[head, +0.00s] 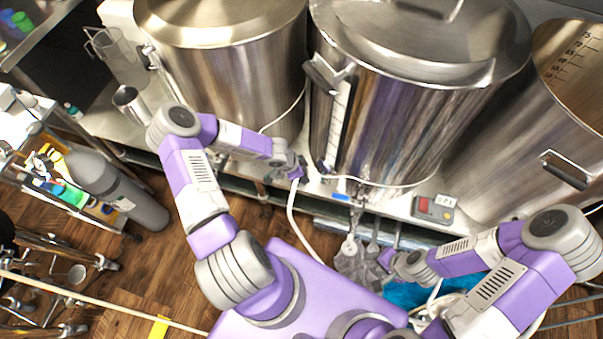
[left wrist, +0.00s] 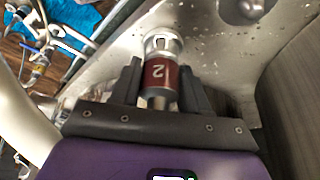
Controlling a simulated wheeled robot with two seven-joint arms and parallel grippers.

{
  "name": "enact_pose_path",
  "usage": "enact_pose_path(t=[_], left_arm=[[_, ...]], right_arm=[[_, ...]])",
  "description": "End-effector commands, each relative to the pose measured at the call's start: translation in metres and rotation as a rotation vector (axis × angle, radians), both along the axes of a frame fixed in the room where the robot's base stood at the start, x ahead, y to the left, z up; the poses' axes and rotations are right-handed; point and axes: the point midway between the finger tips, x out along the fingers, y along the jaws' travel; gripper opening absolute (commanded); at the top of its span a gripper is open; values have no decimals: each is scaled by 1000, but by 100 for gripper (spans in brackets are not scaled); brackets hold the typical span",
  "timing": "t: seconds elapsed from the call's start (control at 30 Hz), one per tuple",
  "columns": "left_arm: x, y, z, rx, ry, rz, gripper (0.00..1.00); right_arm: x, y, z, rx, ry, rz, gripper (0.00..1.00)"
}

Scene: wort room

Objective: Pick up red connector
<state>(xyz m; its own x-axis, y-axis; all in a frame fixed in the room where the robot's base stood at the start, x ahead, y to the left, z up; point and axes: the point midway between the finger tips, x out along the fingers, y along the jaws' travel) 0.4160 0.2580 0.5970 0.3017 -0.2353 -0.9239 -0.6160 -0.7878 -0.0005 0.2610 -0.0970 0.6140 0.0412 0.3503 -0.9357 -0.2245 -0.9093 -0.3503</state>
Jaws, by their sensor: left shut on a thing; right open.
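The red connector (left wrist: 158,76) shows in the left wrist view as a short red cylinder with a white mark like a 2 and metal ends. My left gripper (left wrist: 160,84) is shut on it, with one dark finger on each side. The connector lies close over a speckled metal surface; I cannot tell whether it touches. In the head view my left gripper (head: 300,174) is at the shelf edge below the middle kettle, and the connector cannot be made out there. My right gripper (head: 388,262) is open, low in front of the shelf, partly hidden by its own arm.
Large steel kettles (head: 400,110) stand along the steel shelf. A grey control box (head: 434,208) with a red button sits on the shelf at right. A pale hose (head: 291,215) hangs beside my left gripper.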

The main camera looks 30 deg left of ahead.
Motion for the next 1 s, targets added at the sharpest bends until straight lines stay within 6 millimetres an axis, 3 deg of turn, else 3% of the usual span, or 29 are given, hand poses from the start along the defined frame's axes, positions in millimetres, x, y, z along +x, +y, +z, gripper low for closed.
enact_pose_path(t=[0.27, 0.47, 1.0], left_arm=[[0, 0, 3, 0, 0, 0, 9], [1, 1, 21, 2, -2, 0, 9], [1, 0, 158, 3, -3, 1, 9]], right_arm=[[0, 0, 1, 0, 0, 0, 43], [0, 0, 7, 0, 0, 0, 43], [0, 0, 62, 0, 0, 0, 43]])
